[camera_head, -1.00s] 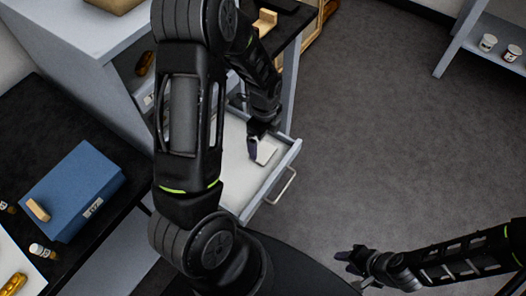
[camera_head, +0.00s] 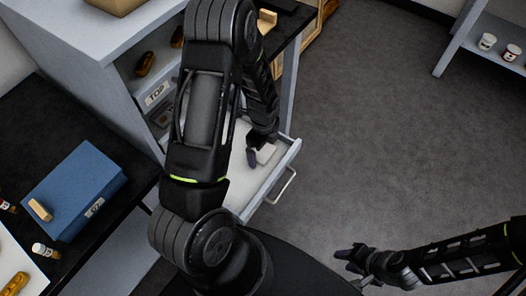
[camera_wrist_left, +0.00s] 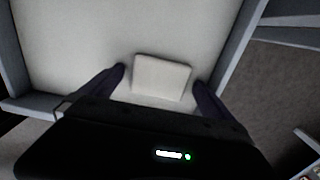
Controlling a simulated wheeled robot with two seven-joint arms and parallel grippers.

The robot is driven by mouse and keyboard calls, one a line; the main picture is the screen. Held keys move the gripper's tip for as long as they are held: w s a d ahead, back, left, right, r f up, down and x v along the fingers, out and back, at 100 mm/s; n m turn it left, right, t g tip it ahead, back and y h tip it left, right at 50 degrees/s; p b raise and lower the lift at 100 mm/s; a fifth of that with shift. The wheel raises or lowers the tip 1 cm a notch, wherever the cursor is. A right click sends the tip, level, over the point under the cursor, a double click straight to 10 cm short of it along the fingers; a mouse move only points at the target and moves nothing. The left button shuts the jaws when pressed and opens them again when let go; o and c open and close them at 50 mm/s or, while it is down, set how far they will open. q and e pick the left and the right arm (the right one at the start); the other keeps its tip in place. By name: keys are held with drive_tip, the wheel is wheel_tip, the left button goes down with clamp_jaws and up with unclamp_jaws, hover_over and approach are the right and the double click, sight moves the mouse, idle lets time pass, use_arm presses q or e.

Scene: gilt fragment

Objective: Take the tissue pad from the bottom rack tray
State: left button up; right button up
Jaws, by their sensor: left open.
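The tissue pad (camera_wrist_left: 162,77) is a small pale square block lying on the white floor of the pulled-out bottom rack tray (camera_head: 281,172). In the left wrist view it sits between the two dark fingertips of my left gripper (camera_wrist_left: 161,84), with a gap on each side. The gripper is open. In the head view my left gripper (camera_head: 258,158) is down inside the tray, and the pad (camera_head: 266,153) shows beside its finger. My left arm hides part of the tray. My right gripper (camera_head: 353,258) is far from the tray, over the floor at lower right; its jaws are unclear.
The grey rack (camera_head: 75,35) stands at upper left, with a compartment labelled TOP. A blue box (camera_head: 75,190) sits on the black table at left. The tray's raised walls surround my left gripper. A shelf with cups (camera_head: 487,42) is at upper right. The floor between is clear.

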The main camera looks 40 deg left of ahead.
idle(0.4)
use_arm(q)
drive_tip(key=c, duration=1.3)
